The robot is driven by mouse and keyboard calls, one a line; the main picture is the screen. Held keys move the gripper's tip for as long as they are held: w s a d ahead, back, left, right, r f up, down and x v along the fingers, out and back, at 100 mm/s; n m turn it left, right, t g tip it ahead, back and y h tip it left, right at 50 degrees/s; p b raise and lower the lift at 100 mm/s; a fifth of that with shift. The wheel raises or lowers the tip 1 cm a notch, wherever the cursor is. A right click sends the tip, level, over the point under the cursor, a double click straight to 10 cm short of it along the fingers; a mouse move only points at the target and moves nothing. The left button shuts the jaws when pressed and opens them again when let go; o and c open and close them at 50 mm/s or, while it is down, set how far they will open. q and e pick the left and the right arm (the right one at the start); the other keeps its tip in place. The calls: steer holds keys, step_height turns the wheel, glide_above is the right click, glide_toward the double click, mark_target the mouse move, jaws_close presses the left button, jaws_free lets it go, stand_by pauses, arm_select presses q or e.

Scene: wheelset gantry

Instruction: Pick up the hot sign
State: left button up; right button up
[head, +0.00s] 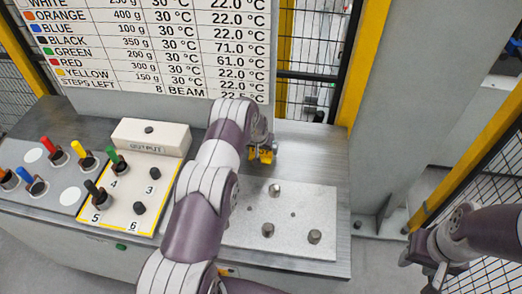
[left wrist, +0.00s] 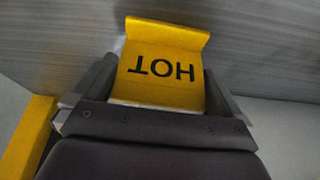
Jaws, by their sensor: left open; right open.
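The hot sign (head: 266,157) is a small yellow piece on the metal bench, mostly hidden behind my left arm and gripper in the head view. In the left wrist view the hot sign (left wrist: 163,68) shows black HOT lettering, upside down, and sits between the two fingers. My left gripper (head: 262,146) is at the sign, with its jaws open; its fingers (left wrist: 160,88) stand on either side of the sign, and I cannot tell whether they touch it. My right gripper (head: 428,262) is open and empty at the lower right, away from the bench.
A numbered panel (head: 128,178) with coloured and black pegs lies left of my arm, beside a grey plate (head: 60,165) with more pegs. A pale plate with bolts (head: 290,220) lies right. A temperature board (head: 160,45) stands behind. Yellow-framed mesh fencing (head: 480,150) stands right.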

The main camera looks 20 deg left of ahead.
arm_select(q)
steer(key=c, duration=0.7)
